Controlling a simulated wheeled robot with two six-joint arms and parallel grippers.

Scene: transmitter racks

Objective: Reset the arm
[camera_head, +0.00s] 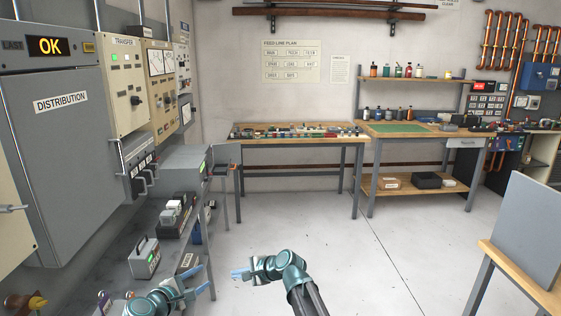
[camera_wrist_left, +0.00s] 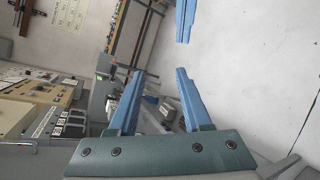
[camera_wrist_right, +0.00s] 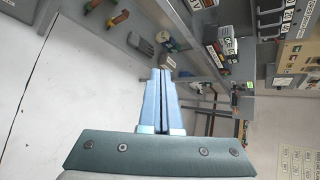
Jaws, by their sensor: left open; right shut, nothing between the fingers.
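My left gripper (camera_head: 203,282) is at the lower left of the head view, in front of the shelf unit beside the cabinets. Its two blue fingers are spread apart in the left wrist view (camera_wrist_left: 158,88), with nothing between them. My right gripper (camera_head: 238,274) is a little to the right of it and points left. In the right wrist view its blue fingers (camera_wrist_right: 160,78) lie together with nothing between them. Both grippers are in the air and hold nothing. A blue fingertip also shows at the top of the left wrist view.
A grey distribution cabinet (camera_head: 60,150) and transfer panel (camera_head: 122,85) line the left wall. A grey shelf (camera_head: 165,222) below them carries several devices. Workbenches (camera_head: 290,140) stand along the back wall. A grey board (camera_head: 528,232) stands on a table at right. The middle floor (camera_head: 330,235) is clear.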

